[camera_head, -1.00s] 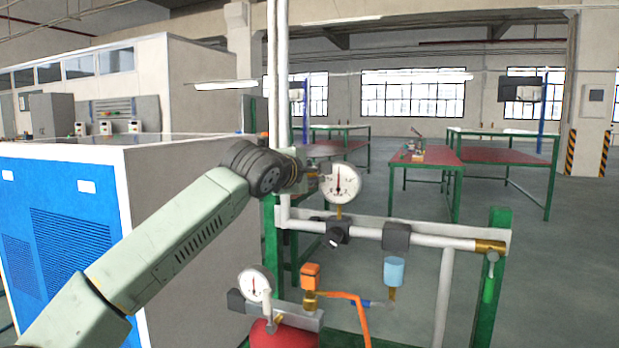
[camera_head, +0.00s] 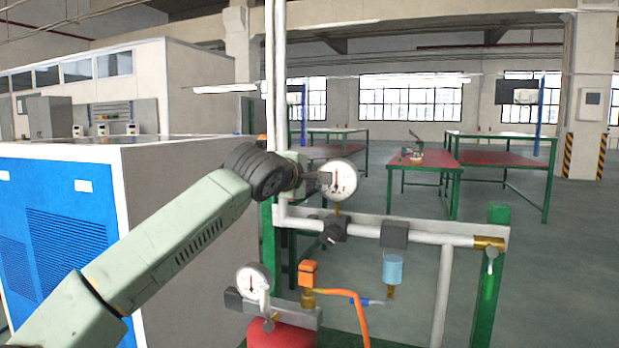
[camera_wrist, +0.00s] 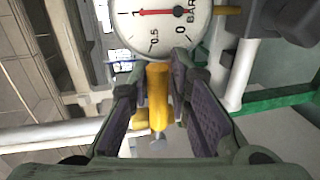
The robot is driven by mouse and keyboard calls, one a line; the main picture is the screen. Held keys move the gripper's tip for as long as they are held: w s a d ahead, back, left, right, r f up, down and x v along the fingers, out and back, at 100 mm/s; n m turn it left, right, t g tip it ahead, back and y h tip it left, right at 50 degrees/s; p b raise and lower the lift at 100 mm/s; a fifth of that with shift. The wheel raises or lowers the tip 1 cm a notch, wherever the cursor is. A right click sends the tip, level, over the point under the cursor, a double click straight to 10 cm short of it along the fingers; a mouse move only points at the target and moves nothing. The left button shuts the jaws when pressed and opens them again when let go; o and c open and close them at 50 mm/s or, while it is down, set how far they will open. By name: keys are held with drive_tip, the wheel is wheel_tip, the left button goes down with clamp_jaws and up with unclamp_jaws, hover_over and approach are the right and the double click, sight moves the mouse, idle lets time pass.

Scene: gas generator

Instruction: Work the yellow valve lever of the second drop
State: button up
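The yellow valve lever (camera_wrist: 158,94) shows in the wrist view, between the two fingers of my gripper (camera_wrist: 160,72). A small bolt head is at its near end. The fingers stand on either side of the lever and look apart from it. A round white pressure gauge (camera_wrist: 166,22) with a red needle is just beyond the fingertips. In the head view, my gripper (camera_head: 314,182) is at the upper pipework, left of this gauge (camera_head: 338,180). My wrist hides the lever there.
Lower down are a second gauge (camera_head: 253,282), an orange fitting (camera_head: 308,273) and a red tank (camera_head: 281,335). A blue-and-white cabinet (camera_head: 68,215) stands left.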

drive_tip(key=o, duration=0.3)
drive_tip(key=shift+o, duration=0.2)
drive_tip(key=v, duration=1.2)
